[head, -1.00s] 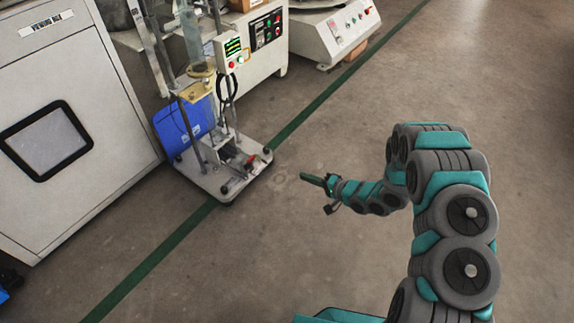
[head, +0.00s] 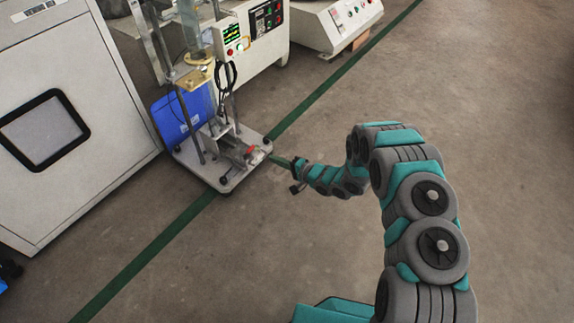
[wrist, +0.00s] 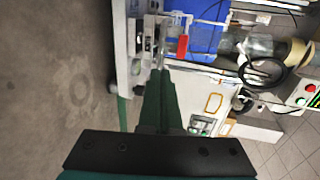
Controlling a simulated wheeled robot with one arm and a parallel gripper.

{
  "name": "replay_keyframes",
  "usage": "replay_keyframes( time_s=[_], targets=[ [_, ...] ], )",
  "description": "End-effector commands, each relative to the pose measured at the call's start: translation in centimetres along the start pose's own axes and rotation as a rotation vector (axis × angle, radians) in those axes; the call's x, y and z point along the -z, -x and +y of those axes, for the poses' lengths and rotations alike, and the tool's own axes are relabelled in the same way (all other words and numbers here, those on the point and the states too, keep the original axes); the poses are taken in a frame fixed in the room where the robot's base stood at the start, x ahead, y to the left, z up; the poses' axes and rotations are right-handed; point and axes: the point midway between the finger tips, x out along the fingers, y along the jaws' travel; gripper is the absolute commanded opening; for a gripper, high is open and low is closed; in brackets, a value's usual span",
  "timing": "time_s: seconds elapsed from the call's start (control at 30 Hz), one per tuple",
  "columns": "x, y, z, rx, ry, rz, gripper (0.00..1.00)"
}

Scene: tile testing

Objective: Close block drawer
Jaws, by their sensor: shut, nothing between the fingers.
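A test rig stands on a white base plate (head: 222,178) in the head view. On the plate is a small metal assembly (head: 217,130) with a red part (head: 249,151), which also shows in the wrist view (wrist: 183,46). I cannot make out which part is the block drawer, or whether it is open. My gripper (head: 273,160) is shut and empty, its green fingers pointing left at the rig's right edge beside the red part. In the wrist view the fingers (wrist: 160,78) point toward the plate and the red part. I cannot tell whether they touch the rig.
A blue container (head: 180,120) stands behind the rig's posts. A large white cabinet (head: 75,110) is at the left. A control box (head: 230,35) and white machines (head: 335,22) stand at the back. A green line runs along the floor. The floor at right is clear.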

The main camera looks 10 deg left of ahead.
Motion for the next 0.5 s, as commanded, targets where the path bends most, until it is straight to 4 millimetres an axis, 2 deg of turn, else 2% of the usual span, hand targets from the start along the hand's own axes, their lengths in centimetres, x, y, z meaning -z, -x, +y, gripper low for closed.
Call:
replay_keyframes(
  time_s=[0.2, 0.5],
  targets=[
    [0.0, -1.6, 0.1, -0.003, -0.001, 0.000, 0.00],
    [0.0, -1.8, 0.1, -0.003, 0.000, 0.001, 0.00]
  ],
)
